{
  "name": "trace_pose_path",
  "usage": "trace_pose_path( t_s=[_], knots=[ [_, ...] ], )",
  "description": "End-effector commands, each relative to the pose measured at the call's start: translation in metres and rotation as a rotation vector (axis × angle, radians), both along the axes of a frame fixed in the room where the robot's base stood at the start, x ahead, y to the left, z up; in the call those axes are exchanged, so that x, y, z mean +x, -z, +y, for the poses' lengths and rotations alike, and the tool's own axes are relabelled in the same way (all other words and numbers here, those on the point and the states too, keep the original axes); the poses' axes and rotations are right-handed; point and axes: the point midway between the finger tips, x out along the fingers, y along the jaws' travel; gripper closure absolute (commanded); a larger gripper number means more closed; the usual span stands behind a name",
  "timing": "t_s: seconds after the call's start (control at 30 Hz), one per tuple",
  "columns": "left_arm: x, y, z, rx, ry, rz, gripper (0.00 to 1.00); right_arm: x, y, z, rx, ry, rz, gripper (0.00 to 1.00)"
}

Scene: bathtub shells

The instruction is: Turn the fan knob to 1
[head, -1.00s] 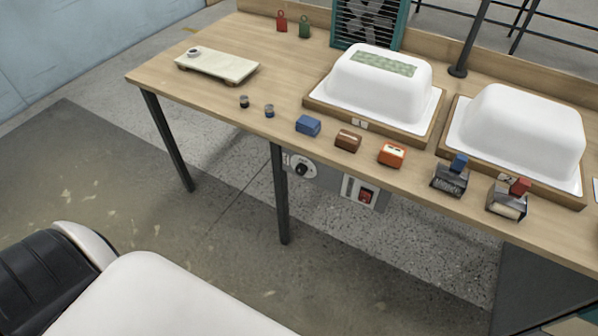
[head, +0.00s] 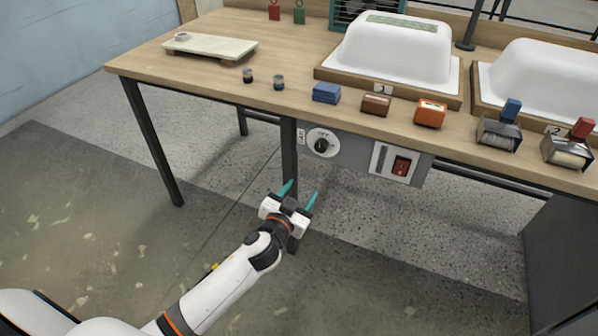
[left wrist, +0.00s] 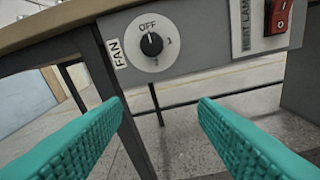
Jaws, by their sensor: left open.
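The black fan knob (head: 322,146) sits on a round white dial on the grey panel under the table's front edge. It also shows in the left wrist view (left wrist: 151,44), with OFF above it, a 1 at its right and another mark below. Its pointer seems to face up toward OFF. My left gripper (head: 302,190) is open and empty, below and slightly left of the knob, apart from it. In the left wrist view its teal fingers (left wrist: 160,103) are spread below the dial. My right gripper is out of view.
A FAN label (left wrist: 115,53) is left of the dial. A red switch (head: 401,166) is on the panel to the right. A dark table leg (head: 289,160) stands close behind my gripper. The wooden tabletop (head: 215,75) holds tubs and small blocks above.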

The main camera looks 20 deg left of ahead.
Motion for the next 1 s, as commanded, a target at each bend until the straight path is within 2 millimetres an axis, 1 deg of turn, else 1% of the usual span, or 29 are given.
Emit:
trace_pose_path(
  t_s=[0.03, 0.1, 0.2, 0.23, 0.37, 0.53, 0.7, 0.8, 0.9, 1.0],
  knots=[
    [0.002, -0.011, -0.003, -0.006, 0.007, -0.051, 0.46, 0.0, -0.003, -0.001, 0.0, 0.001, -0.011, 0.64],
    [0.002, -0.028, -0.006, -0.014, 0.011, -0.096, 0.46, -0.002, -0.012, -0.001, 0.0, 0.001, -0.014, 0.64],
    [0.003, -0.042, -0.008, -0.02, 0.014, -0.126, 0.46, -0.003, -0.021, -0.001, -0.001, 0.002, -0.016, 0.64],
    [0.005, -0.044, -0.009, -0.022, 0.014, -0.13, 0.46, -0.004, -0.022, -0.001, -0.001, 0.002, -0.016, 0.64],
    [0.018, -0.045, -0.009, -0.021, 0.014, -0.132, 0.46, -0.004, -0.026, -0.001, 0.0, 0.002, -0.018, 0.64],
    [0.052, -0.045, -0.01, -0.02, 0.013, -0.131, 0.46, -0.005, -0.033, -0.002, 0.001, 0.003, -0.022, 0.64],
    [0.086, -0.044, -0.011, -0.021, 0.013, -0.129, 0.46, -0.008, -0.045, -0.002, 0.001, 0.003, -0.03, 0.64],
    [0.101, -0.043, -0.011, -0.02, 0.012, -0.128, 0.46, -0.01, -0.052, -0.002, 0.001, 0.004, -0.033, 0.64],
    [0.112, -0.043, -0.012, -0.021, 0.013, -0.128, 0.46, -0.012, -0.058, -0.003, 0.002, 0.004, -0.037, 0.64],
    [0.119, -0.044, -0.012, -0.02, 0.014, -0.128, 0.46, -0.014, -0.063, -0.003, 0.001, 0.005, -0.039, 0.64]
  ],
)
